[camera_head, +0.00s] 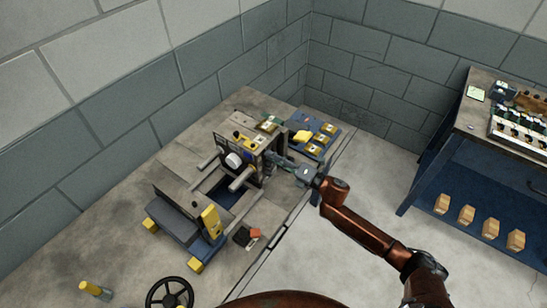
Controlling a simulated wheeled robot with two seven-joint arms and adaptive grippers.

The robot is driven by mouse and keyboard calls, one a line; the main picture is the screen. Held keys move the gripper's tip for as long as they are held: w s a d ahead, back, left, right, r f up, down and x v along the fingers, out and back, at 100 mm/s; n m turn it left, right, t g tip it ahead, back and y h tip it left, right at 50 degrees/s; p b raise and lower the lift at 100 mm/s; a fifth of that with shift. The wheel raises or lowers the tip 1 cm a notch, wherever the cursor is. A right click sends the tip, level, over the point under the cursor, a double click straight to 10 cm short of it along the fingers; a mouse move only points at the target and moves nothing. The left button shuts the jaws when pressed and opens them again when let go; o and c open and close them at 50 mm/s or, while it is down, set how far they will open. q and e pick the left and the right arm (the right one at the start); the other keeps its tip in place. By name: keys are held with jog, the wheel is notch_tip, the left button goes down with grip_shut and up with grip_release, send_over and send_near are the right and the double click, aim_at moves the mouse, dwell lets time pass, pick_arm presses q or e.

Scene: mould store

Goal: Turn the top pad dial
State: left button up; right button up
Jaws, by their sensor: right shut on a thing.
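A machine (228,182) with thick round bars between upright plates stands on a grey bench against the block wall. My right gripper (272,158) reaches in from the right and is shut at the outer face of the machine's right end plate (254,167). It is closed on a small part there, taken as the top pad dial. The fingers hide that part, so its marking and turn angle cannot be read. A white round piece (233,160) sits between the plates. My left gripper is not in view.
A blue tray (318,150) with several yellow blocks lies behind the gripper. A black handwheel (170,293) is at the front. A blue bench (461,135) with several wooden blocks below stands at right. The floor between is clear.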

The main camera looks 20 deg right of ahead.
grip_shut()
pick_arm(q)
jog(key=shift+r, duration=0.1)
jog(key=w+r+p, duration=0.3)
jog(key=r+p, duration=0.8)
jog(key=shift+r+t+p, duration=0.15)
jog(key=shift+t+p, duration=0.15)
pick_arm(e)
jog(key=m, duration=1.8)
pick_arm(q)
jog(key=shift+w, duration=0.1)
pick_arm(e)
jog(key=o, duration=0.6)
grip_release()
